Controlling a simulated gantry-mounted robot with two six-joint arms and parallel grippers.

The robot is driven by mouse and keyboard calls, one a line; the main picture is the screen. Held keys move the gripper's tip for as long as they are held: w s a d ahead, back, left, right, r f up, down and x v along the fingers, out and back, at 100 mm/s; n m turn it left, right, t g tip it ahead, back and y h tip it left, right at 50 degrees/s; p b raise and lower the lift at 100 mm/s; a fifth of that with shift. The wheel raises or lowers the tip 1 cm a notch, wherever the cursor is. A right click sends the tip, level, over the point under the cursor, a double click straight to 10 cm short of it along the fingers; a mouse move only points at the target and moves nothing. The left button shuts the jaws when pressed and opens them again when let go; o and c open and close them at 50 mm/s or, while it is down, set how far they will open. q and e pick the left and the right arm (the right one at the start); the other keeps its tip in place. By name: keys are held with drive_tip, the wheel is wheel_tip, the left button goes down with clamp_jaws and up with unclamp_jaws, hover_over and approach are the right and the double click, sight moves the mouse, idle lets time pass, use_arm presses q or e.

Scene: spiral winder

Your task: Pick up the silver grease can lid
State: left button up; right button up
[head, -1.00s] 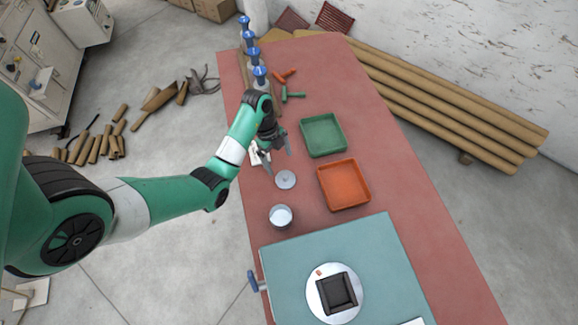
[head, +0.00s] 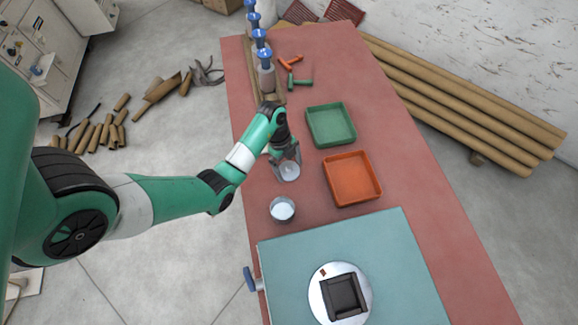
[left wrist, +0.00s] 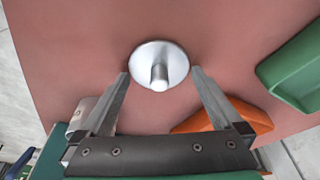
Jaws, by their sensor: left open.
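The silver grease can lid (head: 289,172) is a round disc on the red table. In the left wrist view the lid (left wrist: 160,62) shows an upright knob at its centre. My left gripper (head: 287,167) is open over the lid in the head view. In the left wrist view its two fingertips (left wrist: 160,72) are on either side of the lid's near half, with the knob between them. I cannot tell whether the fingers touch the lid. The open grease can (head: 282,209) with pale contents stands just nearer on the table. My right gripper is not in view.
A green tray (head: 349,139) and an orange tray (head: 376,193) lie right of the lid. A teal mat (head: 400,250) with a silver disc and dark square block covers the near table. Blue-topped posts (head: 260,36) stand at the far left edge.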

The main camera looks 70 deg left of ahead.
use_arm(q)
drive_tip(key=c, duration=1)
drive_tip(key=shift+r, duration=0.1)
